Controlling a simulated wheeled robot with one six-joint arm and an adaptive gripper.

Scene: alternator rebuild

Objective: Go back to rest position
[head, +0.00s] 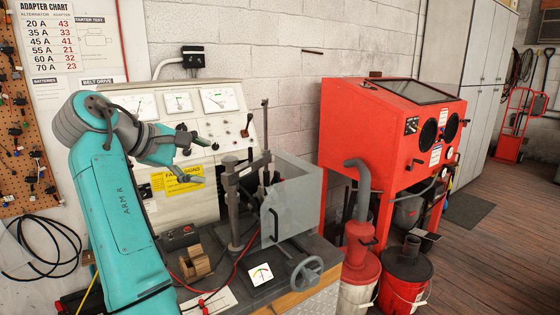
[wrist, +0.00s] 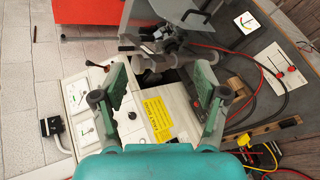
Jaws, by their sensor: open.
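My gripper (head: 202,161) is at the end of my teal arm, in front of the gauge panel of a cream test bench (head: 205,205). Its fingers are spread apart with nothing between them. In the wrist view my gripper (wrist: 160,78) also shows two separate fingers, with the bench and its yellow label (wrist: 158,118) beyond the gap. The fingers appear clear of the panel, but the exact distance is hard to tell.
A clamp stand (head: 233,205) and a clear guard (head: 293,200) stand right of my gripper. A handwheel (head: 306,272), a small meter (head: 260,274) and a wooden block (head: 194,263) are on the bench top. A red blasting cabinet (head: 365,125) stands farther right, with open floor beyond.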

